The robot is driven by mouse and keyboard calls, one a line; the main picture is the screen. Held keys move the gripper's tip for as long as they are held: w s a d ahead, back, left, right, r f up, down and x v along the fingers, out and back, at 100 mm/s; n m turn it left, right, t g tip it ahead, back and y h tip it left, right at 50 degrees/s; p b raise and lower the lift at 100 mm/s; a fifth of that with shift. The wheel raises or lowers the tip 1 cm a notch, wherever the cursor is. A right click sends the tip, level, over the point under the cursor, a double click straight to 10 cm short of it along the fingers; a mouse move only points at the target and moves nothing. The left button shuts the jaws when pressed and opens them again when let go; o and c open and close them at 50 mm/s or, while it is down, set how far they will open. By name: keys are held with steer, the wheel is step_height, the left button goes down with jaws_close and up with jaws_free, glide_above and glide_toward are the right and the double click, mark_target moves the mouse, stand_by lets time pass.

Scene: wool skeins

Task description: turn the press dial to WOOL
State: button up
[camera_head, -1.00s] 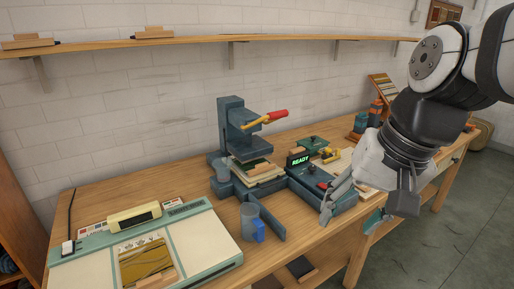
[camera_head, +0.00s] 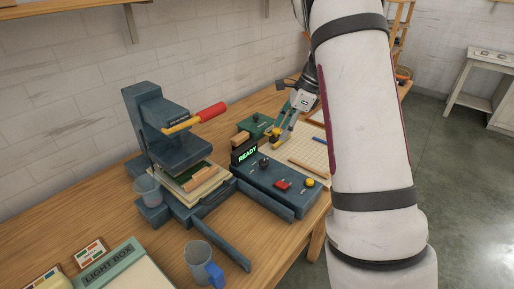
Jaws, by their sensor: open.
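The blue-grey press (camera_head: 152,128) with a red-tipped yellow lever (camera_head: 196,118) stands on the bench. Its control box (camera_head: 262,190) is joined at its right and carries a green READY display (camera_head: 246,154). A small dark knob (camera_head: 263,163), which looks like the dial, sits on the box beside the display; its labels and setting are too small to read. A red control (camera_head: 283,184) and a yellow button (camera_head: 309,182) are nearer the front. My gripper (camera_head: 278,138) is open, behind the box's far edge and above the knob in the picture, apparently apart from it.
The light box (camera_head: 112,266) is at lower left.

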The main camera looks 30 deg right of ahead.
mark_target(265, 161)
steer(key=x, duration=0.9)
steer(key=d+p+x, duration=0.1)
steer(key=x, duration=0.4)
steer(key=shift+w+f, duration=0.2)
steer(key=shift+w, duration=0.15)
steer(key=c, duration=1.1)
